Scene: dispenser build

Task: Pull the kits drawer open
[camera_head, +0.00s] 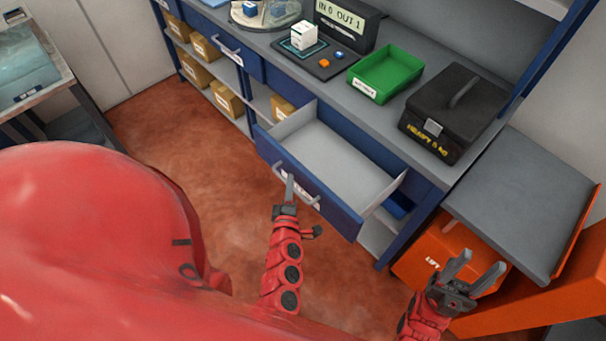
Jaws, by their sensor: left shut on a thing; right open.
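The drawer (326,160) under the blue and grey workbench stands pulled out, and its grey inside looks empty. Its blue front carries a grey bar handle (310,198) and a white label, partly hidden by my gripper. My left gripper (289,186) is at the drawer front and shut on the handle, near its left part. My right gripper (474,268) is open and empty at the lower right, apart from the drawer, in front of the orange lift.
On the bench stand a green tray (385,73), a black heavy case (455,112), a display (347,22) and a white box (304,35) on a dark pad. A grey platform (525,205) on an orange lift (440,252) stands right. Cardboard boxes (227,99) fill the shelves. The floor left of the drawer is clear.

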